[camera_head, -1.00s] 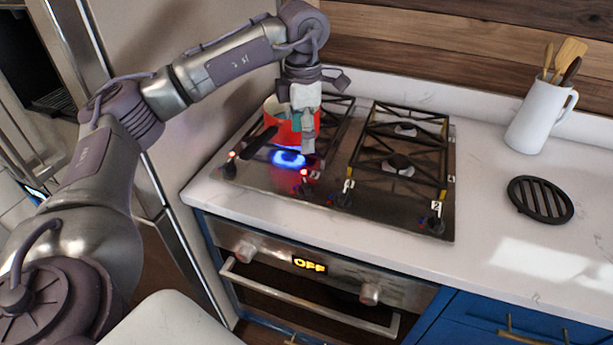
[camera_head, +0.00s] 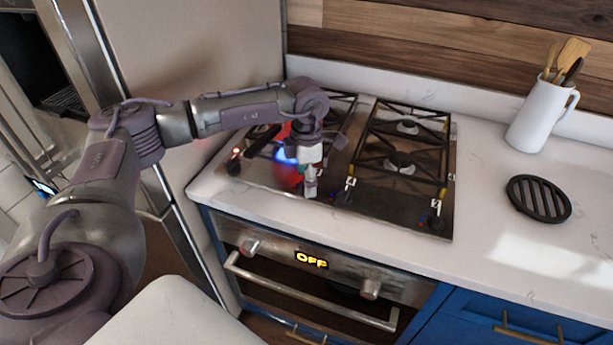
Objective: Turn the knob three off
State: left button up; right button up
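My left gripper (camera_head: 310,183) points down at the front of the stovetop (camera_head: 385,207), over the spot where a red-lit knob showed earlier. It hides that knob, and I cannot tell whether it touches it or whether its fingers are open. A red glow shows beside the fingers. Another knob with a red light (camera_head: 234,163) is at the far left. Two more knobs are to the right of the gripper, one near the middle (camera_head: 346,193) and one at the right corner (camera_head: 436,223). A blue flame (camera_head: 284,155) burns at the front left burner. My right gripper is out of view.
A red pot (camera_head: 284,131) is mostly hidden behind my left arm. Black grates (camera_head: 405,140) cover the right burners. A white utensil jug (camera_head: 541,116) and a round black trivet (camera_head: 539,199) stand on the right counter. The oven display (camera_head: 312,259) reads OFF.

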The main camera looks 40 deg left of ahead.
pick_arm(q)
jog(key=c, duration=1.1)
jog(key=shift+w+m+b, duration=0.1)
jog(key=shift+m+b, duration=1)
jog(key=shift+m, duration=0.4)
jog(key=shift+c, duration=0.2)
jog(key=shift+w+m+b, duration=0.1)
jog(key=shift+m+b, duration=0.85)
jog(key=shift+m, duration=1.05)
jog(key=shift+r, duration=0.1)
jog(key=o, duration=1.1)
jog(key=shift+o, duration=0.2)
notch_tip(320, 180, up, 12)
